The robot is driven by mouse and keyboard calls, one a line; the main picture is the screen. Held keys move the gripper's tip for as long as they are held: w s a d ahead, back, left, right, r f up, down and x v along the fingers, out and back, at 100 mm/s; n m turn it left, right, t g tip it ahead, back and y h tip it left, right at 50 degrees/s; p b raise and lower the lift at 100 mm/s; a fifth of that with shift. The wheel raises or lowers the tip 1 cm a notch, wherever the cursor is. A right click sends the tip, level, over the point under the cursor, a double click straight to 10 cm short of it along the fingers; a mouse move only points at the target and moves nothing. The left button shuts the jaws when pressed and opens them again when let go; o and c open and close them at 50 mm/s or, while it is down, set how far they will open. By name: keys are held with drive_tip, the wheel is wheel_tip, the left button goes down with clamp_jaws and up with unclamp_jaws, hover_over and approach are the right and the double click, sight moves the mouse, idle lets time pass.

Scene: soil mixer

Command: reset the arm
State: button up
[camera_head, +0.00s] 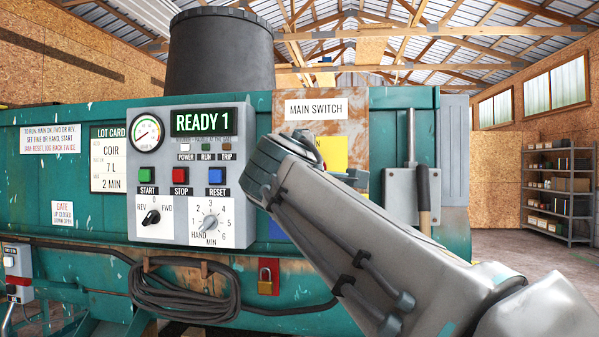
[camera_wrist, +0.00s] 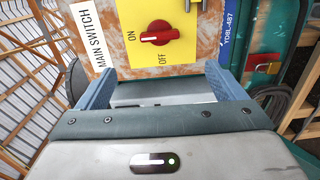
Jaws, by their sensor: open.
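My gripper (camera_wrist: 155,82) shows in the wrist view with its two blue-grey fingers wide apart and nothing between them. It faces the main switch, a red knob (camera_wrist: 162,33) on a yellow plate, and appears apart from it. The knob's white mark points toward ON.
The teal mixer (camera_head: 80,205) fills the background. A grey bracket with a lever (camera_head: 411,190) stands right of the switch. A cable coil (camera_head: 185,298) and a padlock (camera_head: 265,276) hang below the panel. Open floor and a shelf (camera_head: 558,195) lie at the far right.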

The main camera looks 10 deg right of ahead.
idle(0.4)
drive_tip(key=s+d+f+m+g+y+p, duration=0.1)
drive_tip(key=s+d+f+m+g+p, duration=0.2)
drive_tip(key=f, duration=0.6)
drive_tip(key=s+d+f+m+g+y+p, duration=0.1)
drive_tip(key=s+f+m+g+p, duration=0.4)
drive_tip(key=f, duration=0.4)
drive_tip(key=s+d+f+m+g+y+p, duration=0.1)
drive_tip(key=s+d+f+m+g+p, duration=0.15)
drive_tip(key=s+f, duration=0.45)
drive_tip(key=s+a+f+m+g+y+p, duration=0.2)
drive_tip(key=s+f+m+g, duration=0.2)
drive_tip(key=s+f, duration=0.4)
wheel_tip(320, 180, down, 3)
drive_tip(key=shift+r+y, duration=0.1)
drive_tip(key=shift+y, duration=0.2)
drive_tip(key=shift+a, duration=0.1)
